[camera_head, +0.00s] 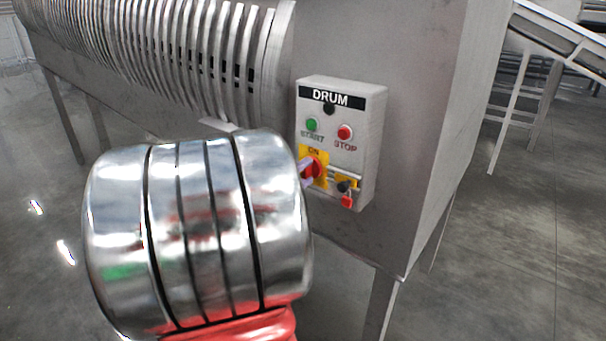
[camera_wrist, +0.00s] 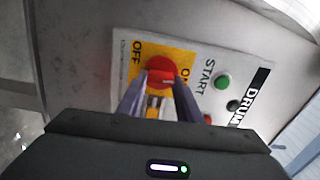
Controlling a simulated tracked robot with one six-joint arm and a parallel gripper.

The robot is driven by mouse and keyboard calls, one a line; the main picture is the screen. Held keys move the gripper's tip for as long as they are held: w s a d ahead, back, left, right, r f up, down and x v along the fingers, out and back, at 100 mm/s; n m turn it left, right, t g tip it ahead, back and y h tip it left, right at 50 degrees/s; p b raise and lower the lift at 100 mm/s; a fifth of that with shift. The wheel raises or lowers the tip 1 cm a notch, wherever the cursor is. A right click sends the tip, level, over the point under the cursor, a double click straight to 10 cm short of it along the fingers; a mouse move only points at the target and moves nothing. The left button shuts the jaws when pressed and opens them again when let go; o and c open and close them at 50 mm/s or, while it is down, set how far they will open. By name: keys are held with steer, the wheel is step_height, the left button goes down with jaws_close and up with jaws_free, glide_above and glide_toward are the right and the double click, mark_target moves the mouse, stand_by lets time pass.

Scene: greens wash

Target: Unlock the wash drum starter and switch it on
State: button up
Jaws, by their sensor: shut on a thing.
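The grey starter box (camera_head: 370,125) labelled DRUM is fixed to the machine's side. Its red rotary switch (camera_head: 316,164) sits on a yellow plate marked ON and OFF. My gripper (camera_head: 305,178) reaches the switch from the left. In the wrist view, my gripper (camera_wrist: 160,82) has its two fingers shut on either side of the red switch (camera_wrist: 160,66). I cannot tell which mark the switch points at. A red padlock (camera_head: 347,201) hangs at a small yellow plate right of the switch, at the box's lower edge; its shackle is too small to read.
A green START button (camera_head: 312,125) and a red STOP button (camera_head: 345,132) sit above the switch. The ribbed drum (camera_head: 180,50) is at upper left. Open floor (camera_head: 510,240) lies to the right, with a conveyor (camera_head: 560,40) behind.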

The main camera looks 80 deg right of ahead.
steer(key=shift+s+f+m, duration=0.2)
steer(key=shift+f+m, duration=0.1)
steer(key=shift+m, duration=0.1)
steer(key=o, duration=0.7)
steer(key=shift+c, duration=0.2)
steer(key=o, duration=0.4)
steer(key=shift+w+r, duration=0.1)
steer(key=shift+r, duration=0.05)
steer(key=shift+v, duration=6.9)
steer(key=shift+w, duration=0.1)
